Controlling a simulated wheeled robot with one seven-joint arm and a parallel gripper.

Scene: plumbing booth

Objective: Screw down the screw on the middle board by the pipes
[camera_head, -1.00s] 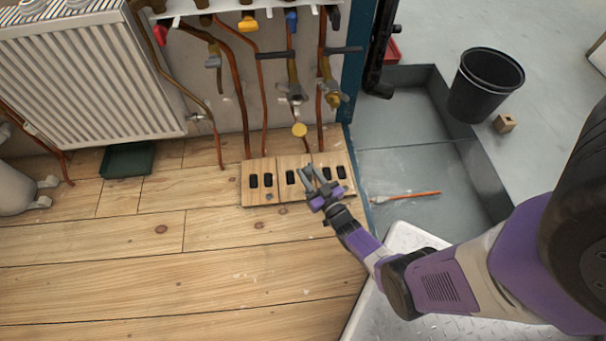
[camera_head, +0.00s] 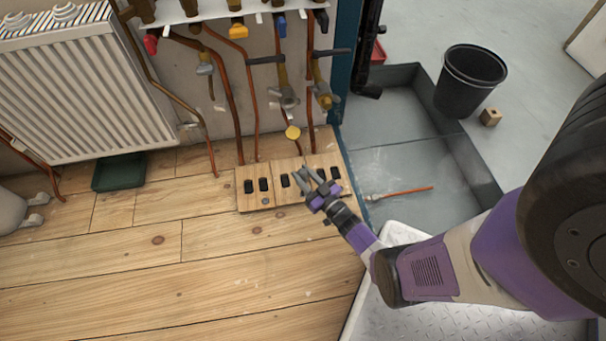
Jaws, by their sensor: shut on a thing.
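Three short wooden boards with black slots lie side by side on the floor below the pipes. The middle board (camera_head: 290,196) is partly covered by my gripper (camera_head: 311,178). My gripper reaches in from the lower right, its fingers pointing down onto the middle board near its right edge. The fingers are shut on the screw, which is too small and too covered to make out. The left board (camera_head: 254,199) has a small dark round spot near its front edge. The right board (camera_head: 333,162) lies just right of my fingers. Copper pipes (camera_head: 238,105) come down behind the boards.
A blue post (camera_head: 345,95) stands to the right. A black bucket (camera_head: 468,85) and a grey tray (camera_head: 408,125) are beyond it. The floor in front is clear.

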